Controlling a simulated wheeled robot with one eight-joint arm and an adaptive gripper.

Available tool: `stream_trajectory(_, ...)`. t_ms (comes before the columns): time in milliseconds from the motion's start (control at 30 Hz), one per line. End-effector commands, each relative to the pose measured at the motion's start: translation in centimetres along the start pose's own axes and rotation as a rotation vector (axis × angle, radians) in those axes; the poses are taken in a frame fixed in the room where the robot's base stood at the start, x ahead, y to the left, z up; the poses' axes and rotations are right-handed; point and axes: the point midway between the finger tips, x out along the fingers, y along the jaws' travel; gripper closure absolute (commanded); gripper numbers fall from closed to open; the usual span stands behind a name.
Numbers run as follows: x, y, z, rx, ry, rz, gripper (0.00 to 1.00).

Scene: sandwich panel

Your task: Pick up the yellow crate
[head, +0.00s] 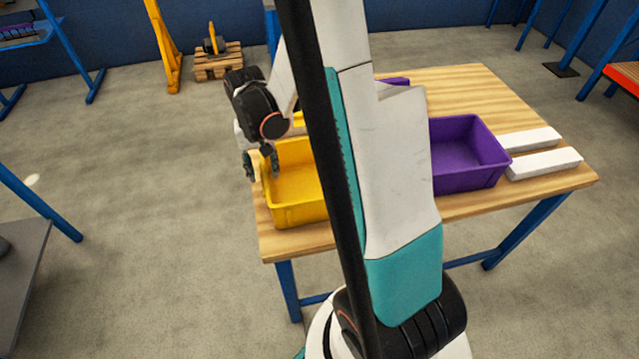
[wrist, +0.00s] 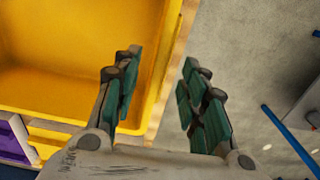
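The yellow crate (head: 297,214) stands upright on the left end of the wooden table, partly hidden behind my arm in the head view. It looks empty where its inside shows. In the wrist view its yellow wall (wrist: 60,85) and inside fill the upper left. My gripper (head: 261,163) is at the crate's left side. In the wrist view my gripper (wrist: 160,68) is open, with the crate's rim running between the two fingers. The left finger is over the crate's inside and the right finger is outside it, over the floor. Contact with the wall cannot be told.
A purple crate (head: 470,180) stands on the table (head: 455,85) right of my arm. White bars (head: 545,163) lie at the table's right end. Another purple edge (head: 395,81) shows behind my arm.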

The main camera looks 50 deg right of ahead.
Motion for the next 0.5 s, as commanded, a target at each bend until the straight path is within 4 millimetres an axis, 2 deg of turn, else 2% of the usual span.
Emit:
stream_trajectory(33, 1.1, -0.1, 0.0, -0.001, 0.0, 0.0, 0.61)
stream_trajectory(200, 3.3, -0.2, 0.1, 0.0, 0.0, 0.0, 0.61)
stream_trajectory(467, 3.5, -0.2, 0.1, 0.0, 0.0, 0.0, 0.61)
stream_trajectory(500, 3.5, -0.2, 0.1, 0.0, 0.0, 0.0, 0.7)
